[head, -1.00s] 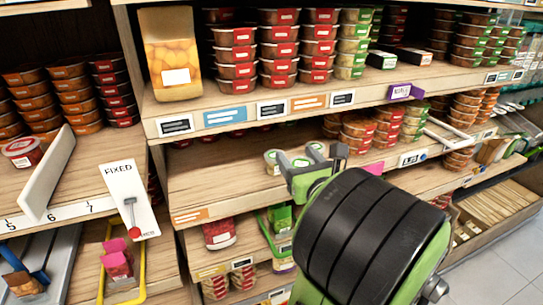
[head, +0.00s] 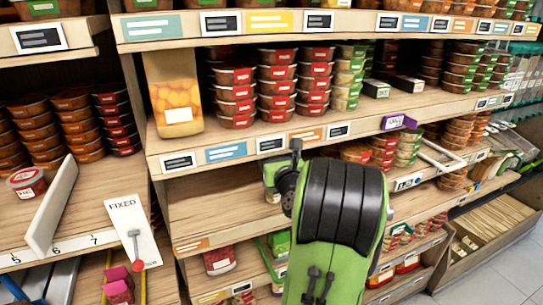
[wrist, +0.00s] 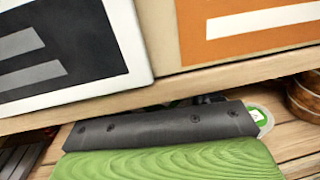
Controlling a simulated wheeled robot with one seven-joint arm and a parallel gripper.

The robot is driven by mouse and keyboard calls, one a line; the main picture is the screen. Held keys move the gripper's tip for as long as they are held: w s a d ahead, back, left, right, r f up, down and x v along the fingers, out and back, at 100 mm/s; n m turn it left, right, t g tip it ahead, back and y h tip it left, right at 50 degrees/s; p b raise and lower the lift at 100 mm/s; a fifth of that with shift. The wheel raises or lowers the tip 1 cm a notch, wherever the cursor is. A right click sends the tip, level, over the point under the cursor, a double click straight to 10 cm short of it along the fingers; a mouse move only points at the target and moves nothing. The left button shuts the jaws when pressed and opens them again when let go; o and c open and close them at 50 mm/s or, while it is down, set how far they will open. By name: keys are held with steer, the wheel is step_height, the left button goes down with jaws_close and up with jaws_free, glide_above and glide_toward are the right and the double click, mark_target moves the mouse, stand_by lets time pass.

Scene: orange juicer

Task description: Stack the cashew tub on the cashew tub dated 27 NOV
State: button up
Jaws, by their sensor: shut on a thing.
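My gripper (head: 270,178) is at the front of the middle shelf, just below the upper shelf's label strip. It is shut on a tub, mostly hidden by the gripper and wrist. In the wrist view, the dark bar of my gripper (wrist: 165,125) fills the lower middle. A pale round lid with a green mark (wrist: 262,115), likely a cashew tub, peeks out past the bar's right end. I cannot tell whether it is the held tub or one standing behind. No 27 NOV date is readable in either view.
The upper shelf edge (head: 230,155) with price labels lies close above my gripper. Stacked tubs with red labels (head: 277,85) stand on the upper shelf beside a tall yellow pack (head: 176,95). More stacked tubs (head: 382,150) stand right on the middle shelf. Its left part (head: 205,205) is bare.

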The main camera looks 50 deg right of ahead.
steer(key=shift+x, duration=0.95)
step_height(320, 180, down, 4)
steer(key=shift+w+d+b, duration=0.2)
steer(key=shift+b, duration=0.65)
steer(key=shift+r, duration=0.2)
steer(key=o, duration=0.7)
steer(key=shift+f, duration=0.2)
steer(key=o, duration=0.5)
steer(key=shift+c, duration=0.2)
